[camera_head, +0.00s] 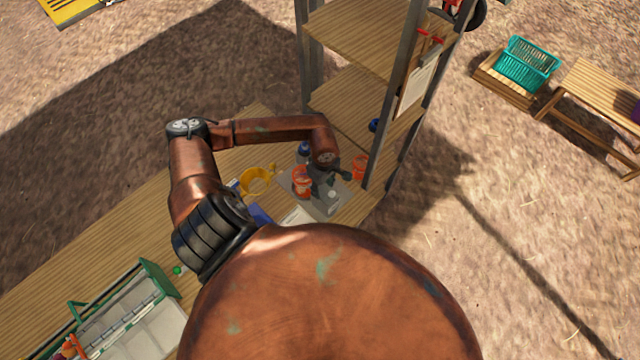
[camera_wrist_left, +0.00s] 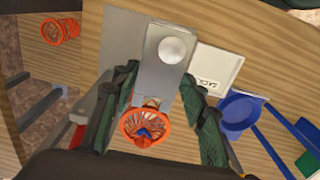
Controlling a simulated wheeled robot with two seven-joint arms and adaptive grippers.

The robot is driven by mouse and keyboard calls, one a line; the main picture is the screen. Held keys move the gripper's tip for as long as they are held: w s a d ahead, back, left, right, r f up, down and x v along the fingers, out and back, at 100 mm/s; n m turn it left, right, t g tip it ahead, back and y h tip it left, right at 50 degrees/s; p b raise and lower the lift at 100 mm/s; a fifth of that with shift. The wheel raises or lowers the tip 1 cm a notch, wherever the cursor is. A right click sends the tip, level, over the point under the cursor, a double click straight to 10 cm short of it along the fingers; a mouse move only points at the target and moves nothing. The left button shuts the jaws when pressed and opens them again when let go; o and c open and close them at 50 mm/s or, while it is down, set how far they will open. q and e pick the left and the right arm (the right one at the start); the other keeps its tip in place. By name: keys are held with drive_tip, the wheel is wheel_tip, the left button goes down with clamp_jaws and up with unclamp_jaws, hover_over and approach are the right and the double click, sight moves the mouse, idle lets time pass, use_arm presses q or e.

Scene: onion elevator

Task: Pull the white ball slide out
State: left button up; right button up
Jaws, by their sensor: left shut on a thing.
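The white ball slide is a grey metal bar (camera_wrist_left: 158,75) with a round white knob (camera_wrist_left: 172,50) near its far end, in the left wrist view. My left gripper (camera_wrist_left: 160,76) has one finger on each side of the bar, just short of the knob, and is shut on it. In the head view my left gripper (camera_head: 332,190) is over the grey plate on the table, small and partly hidden by its own arm. My right gripper is not in view.
An orange basket (camera_wrist_left: 146,126) shows between my fingers; another orange one (camera_wrist_left: 60,30) stands at the upper left. A white labelled tray (camera_wrist_left: 212,80) and a blue scoop (camera_wrist_left: 240,114) are to the right. A shelf post (camera_head: 388,120) rises close beside the gripper.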

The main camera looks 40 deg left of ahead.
sight(325, 192)
use_arm(q)
drive_tip(key=shift+s+d, duration=0.1)
drive_tip(key=shift+d, duration=0.5)
drive_tip(key=o, duration=1.3)
drive_tip(key=shift+c, duration=0.2)
drive_tip(key=shift+r, duration=0.1)
drive_tip(key=shift+r+p, duration=1.05)
drive_tip(key=shift+r, duration=1.85)
